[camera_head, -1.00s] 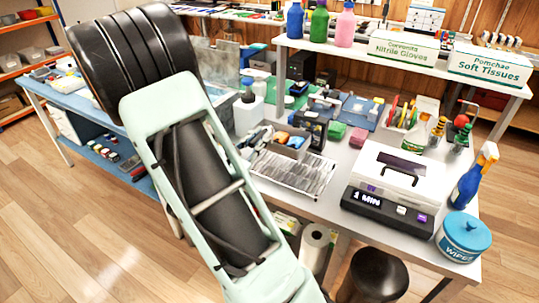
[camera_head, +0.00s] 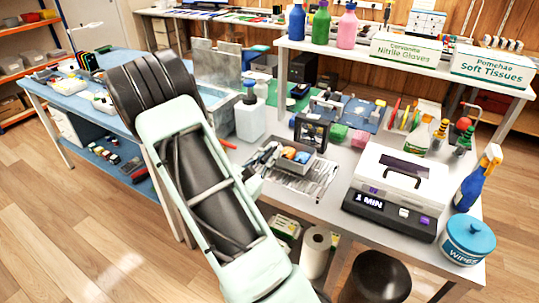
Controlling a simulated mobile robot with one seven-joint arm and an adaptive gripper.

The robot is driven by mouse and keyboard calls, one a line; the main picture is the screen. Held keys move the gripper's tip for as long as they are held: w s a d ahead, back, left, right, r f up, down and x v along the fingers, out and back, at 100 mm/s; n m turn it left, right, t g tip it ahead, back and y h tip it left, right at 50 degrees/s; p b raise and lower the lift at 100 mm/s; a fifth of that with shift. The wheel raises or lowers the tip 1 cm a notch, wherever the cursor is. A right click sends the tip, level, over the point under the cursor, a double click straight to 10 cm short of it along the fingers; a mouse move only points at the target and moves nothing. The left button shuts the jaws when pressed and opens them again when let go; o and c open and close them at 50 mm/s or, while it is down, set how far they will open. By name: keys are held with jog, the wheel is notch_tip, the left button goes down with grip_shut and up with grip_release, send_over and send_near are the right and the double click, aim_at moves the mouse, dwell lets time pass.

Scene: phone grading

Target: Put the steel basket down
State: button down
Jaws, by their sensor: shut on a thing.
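The steel basket (camera_head: 296,167) is a small grey open box with blue and orange pieces inside. It is over the ribbed metallic tray or mat (camera_head: 318,186) on the white table. It looks level and low; I cannot tell whether it touches the surface below. My gripper (camera_head: 268,153) is at the basket's left side, shut on it. The fingertips are small and partly lost among dark shapes. My pale green arm covers the left middle of the view.
A box-shaped device reading "1 MIN" (camera_head: 388,214) stands to the right. A white pump bottle (camera_head: 250,121) stands behind and left. A blue-lidded wipes tub (camera_head: 467,240) is at the right corner.

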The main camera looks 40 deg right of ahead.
jog(key=shift+f, duration=0.15)
jog(key=c, duration=2)
grip_release()
jog(key=shift+o, duration=0.2)
jog(key=shift+a+r, duration=0.1)
jog(key=shift+r, duration=0.1)
jog(key=v, duration=1.1)
jog(key=shift+s+a, duration=0.15)
jog(key=shift+a, duration=0.25)
